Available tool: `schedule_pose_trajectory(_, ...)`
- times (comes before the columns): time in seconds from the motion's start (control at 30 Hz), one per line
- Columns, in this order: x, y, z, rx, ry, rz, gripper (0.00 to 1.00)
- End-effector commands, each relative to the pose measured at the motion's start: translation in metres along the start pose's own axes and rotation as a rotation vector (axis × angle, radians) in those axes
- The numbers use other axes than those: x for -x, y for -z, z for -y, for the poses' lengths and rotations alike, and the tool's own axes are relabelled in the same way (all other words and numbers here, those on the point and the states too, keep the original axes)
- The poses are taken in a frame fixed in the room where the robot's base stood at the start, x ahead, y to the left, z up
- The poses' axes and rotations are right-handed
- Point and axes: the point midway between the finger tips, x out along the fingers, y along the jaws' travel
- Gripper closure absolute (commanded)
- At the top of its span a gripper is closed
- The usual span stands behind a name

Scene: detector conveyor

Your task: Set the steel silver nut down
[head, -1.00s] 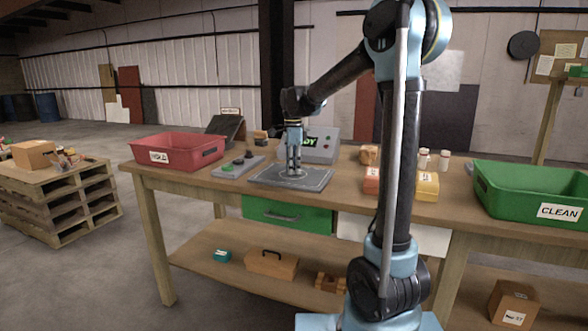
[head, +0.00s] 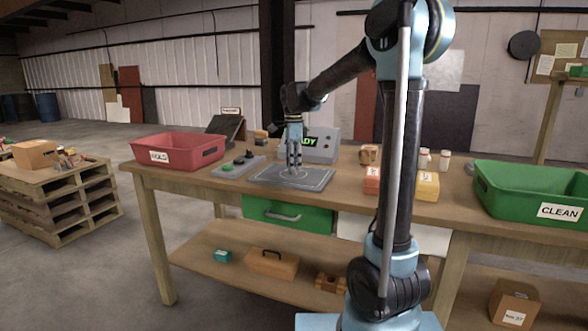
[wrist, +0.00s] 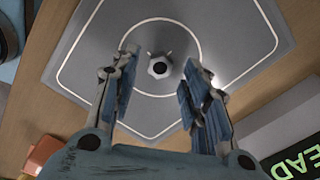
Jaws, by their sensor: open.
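The steel silver nut (wrist: 159,67) lies on the grey detector plate (wrist: 95,53), inside the marked circle, in the wrist view. My gripper (wrist: 160,65) is open, with one finger on each side of the nut and a gap on both sides. In the head view my gripper (head: 294,170) points down over the plate (head: 262,178); the nut cannot be made out there.
A display box reading "READY" (head: 322,146) stands behind the plate. A button panel (head: 238,166) is left of it, then a red HOLD bin (head: 178,150). A green CLEAN bin (head: 530,190) stands at the right. Small boxes (head: 428,187) sit between.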

Motion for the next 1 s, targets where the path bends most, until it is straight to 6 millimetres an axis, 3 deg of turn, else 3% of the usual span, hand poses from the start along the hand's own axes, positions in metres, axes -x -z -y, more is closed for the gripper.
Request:
schedule_pose_trajectory(0.5,0.088,0.0,0.0,0.0,0.0,0.0,0.58)
schedule_pose_trajectory(0.7,0.103,0.0,0.0,0.0,0.0,0.0,0.58)
schedule_pose_trajectory(1.0,0.105,0.0,0.0,0.0,0.0,0.0,0.58)
